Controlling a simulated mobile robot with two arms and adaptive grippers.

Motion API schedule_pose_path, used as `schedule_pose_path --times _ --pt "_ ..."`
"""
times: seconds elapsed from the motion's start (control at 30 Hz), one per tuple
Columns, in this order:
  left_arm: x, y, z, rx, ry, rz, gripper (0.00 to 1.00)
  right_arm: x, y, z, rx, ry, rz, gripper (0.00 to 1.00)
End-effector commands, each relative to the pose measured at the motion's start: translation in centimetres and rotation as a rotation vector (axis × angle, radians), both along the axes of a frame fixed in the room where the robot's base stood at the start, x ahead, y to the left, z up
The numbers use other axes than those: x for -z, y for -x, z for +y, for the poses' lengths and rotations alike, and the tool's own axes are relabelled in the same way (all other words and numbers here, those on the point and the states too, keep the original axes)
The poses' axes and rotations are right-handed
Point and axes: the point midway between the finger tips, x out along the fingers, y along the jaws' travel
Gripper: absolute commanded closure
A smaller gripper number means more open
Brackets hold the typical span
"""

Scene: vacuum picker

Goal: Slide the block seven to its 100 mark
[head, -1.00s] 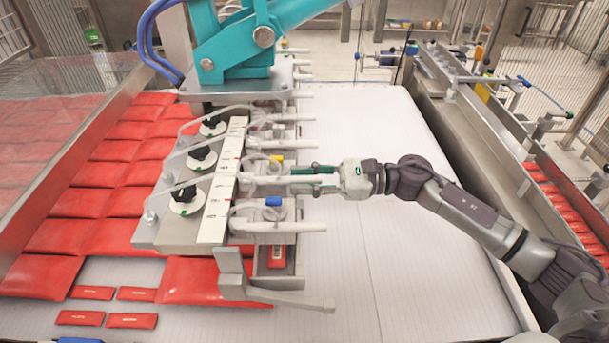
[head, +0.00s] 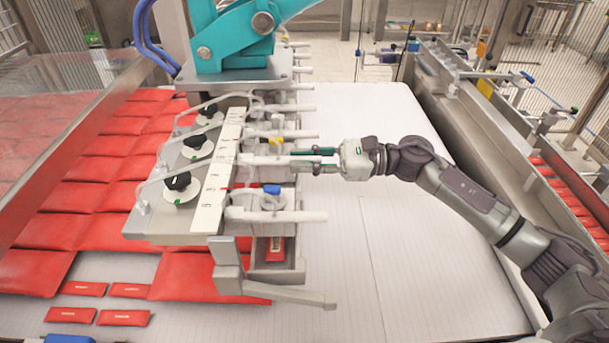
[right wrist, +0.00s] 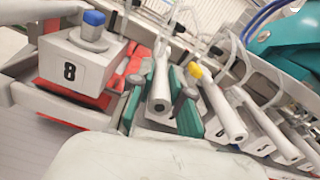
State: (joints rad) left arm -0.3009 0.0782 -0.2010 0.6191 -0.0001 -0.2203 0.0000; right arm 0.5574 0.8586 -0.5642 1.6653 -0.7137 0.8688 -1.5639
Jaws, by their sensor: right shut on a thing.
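Block seven (head: 262,161) is a pale block with a long white bar handle, beside block eight with its blue knob (head: 272,189). My right gripper (head: 312,159) comes from the right and is shut on block seven's handle. In the right wrist view its two green-padded fingers stand on either side of the white handle (right wrist: 160,88). Block seven's number is hidden there; the "8" on block eight (right wrist: 68,70) is readable at left. A white scale strip (head: 215,180) with dark and red marks runs beside the blocks; its figures are too small to read. My left gripper is not in view.
A yellow-knobbed block (head: 277,144) is just beyond block seven. A teal arm (head: 230,35) stands over the far end. Black knobs (head: 180,182) sit on the plate at left. A grey lever (head: 275,292) sticks out in front. The white belt (head: 380,230) at right is clear.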

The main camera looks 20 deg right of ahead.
Motion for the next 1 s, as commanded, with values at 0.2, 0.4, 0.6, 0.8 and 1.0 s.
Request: schedule_pose_path --times 0.2,0.4,0.6,0.8,1.0 --pt "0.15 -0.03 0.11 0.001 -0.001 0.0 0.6 -0.09 -0.46 -0.22 0.011 0.001 0.0 1.0" --pt "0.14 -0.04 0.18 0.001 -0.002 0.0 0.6 -0.14 -0.47 -0.25 0.012 0.0 -0.001 0.71" --pt "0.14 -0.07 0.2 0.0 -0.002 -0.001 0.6 -0.07 -0.41 -0.2 0.01 0.0 0.0 0.71" --pt "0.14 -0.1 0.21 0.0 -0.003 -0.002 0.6 -0.03 -0.36 -0.16 0.008 0.0 0.001 0.71" --pt "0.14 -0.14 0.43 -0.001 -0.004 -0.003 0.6 0.06 -0.2 -0.73 0.009 0.0 0.003 0.71"
